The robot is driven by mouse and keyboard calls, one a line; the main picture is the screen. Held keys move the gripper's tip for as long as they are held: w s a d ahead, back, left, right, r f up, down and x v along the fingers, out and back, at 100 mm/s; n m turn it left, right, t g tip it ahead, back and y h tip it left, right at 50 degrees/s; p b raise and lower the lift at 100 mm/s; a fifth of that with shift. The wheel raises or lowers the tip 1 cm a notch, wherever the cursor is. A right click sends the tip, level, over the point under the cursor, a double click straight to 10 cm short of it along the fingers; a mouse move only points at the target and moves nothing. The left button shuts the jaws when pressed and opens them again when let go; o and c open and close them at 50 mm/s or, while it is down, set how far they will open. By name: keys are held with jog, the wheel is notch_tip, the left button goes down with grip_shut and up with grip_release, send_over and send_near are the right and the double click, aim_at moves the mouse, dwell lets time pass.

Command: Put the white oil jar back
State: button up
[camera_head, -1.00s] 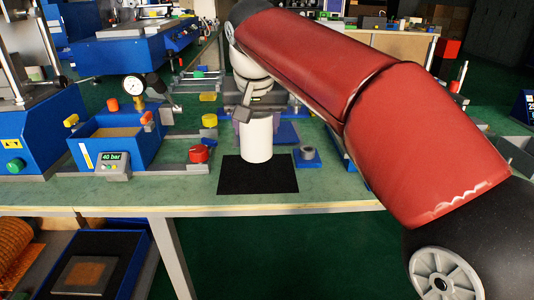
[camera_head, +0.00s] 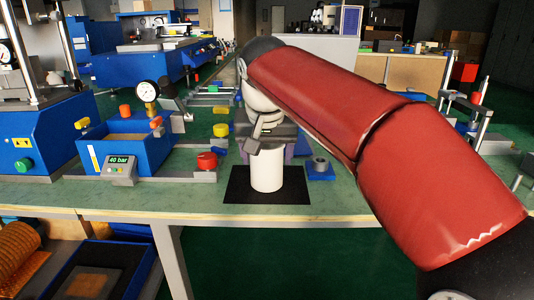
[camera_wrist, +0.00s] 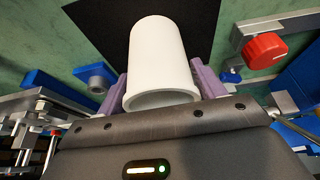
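The white oil jar (camera_head: 267,171) is a plain white cylinder, upright over the black mat (camera_head: 236,192) near the bench's front edge. Its lower end shows against the middle of the mat; I cannot tell whether it touches. My gripper (camera_head: 265,150) comes from behind and above, at the jar's upper part. In the wrist view the jar (camera_wrist: 159,58) lies between the purple fingers (camera_wrist: 158,90), one close against each side, and the gripper looks shut on it. The jar's near rim faces the gripper body. The mat (camera_wrist: 98,22) shows beyond the jar.
A blue block with a grey ring (camera_head: 320,168) stands just right of the mat. A red knob (camera_head: 207,160) on a metal rail is to the left, with a blue tank (camera_head: 126,143) and pressure display (camera_head: 119,168) beyond.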

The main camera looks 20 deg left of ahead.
jog(key=shift+o, duration=0.8)
jog(key=shift+r, duration=0.3)
jog(key=p+v, duration=0.3)
jog(key=v, duration=0.8)
jog(key=shift+s+r, duration=0.2)
jog(key=shift+r, duration=0.1)
jog(key=shift+d, duration=0.15)
